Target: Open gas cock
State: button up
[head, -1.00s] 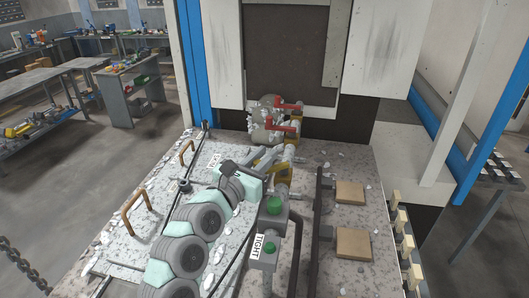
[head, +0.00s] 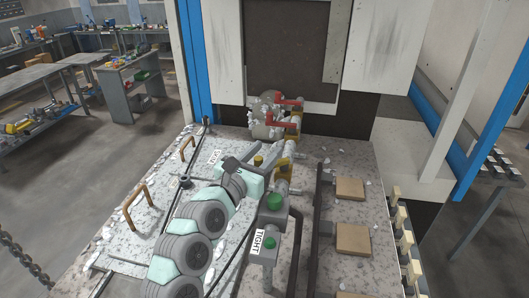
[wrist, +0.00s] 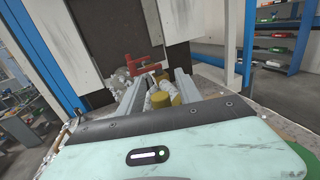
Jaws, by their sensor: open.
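Two red lever handles show in the head view, an upper one (head: 289,101) and a lower one (head: 284,126), on a grey, crusted fitting (head: 263,115) at the back of the bench. I take these as the gas cock, but no label confirms it. Brass-yellow pipe parts (head: 291,147) lie just in front. My gripper (wrist: 160,90) is open. Its two grey fingers point toward the red handles (wrist: 128,61), which are beyond the tips. Yellow cylindrical parts (wrist: 161,114) show between and below the fingers. The fingers' exact distance from the handles cannot be told.
A grey box with green buttons (head: 274,202) and a sign reading TIGHT stands right of my arm. Dark pipes run along the bench beside it. Brown square blocks (head: 351,188) lie further right. A white-panelled machine (head: 383,45) rises behind the handles.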

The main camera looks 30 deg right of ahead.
jog(key=b+v, duration=0.2)
jog(key=v, duration=0.7)
jog(key=shift+a+f, duration=0.1)
jog(key=shift+a, duration=0.15)
jog(key=shift+s+a, duration=0.4)
jog(key=shift+a, duration=0.15)
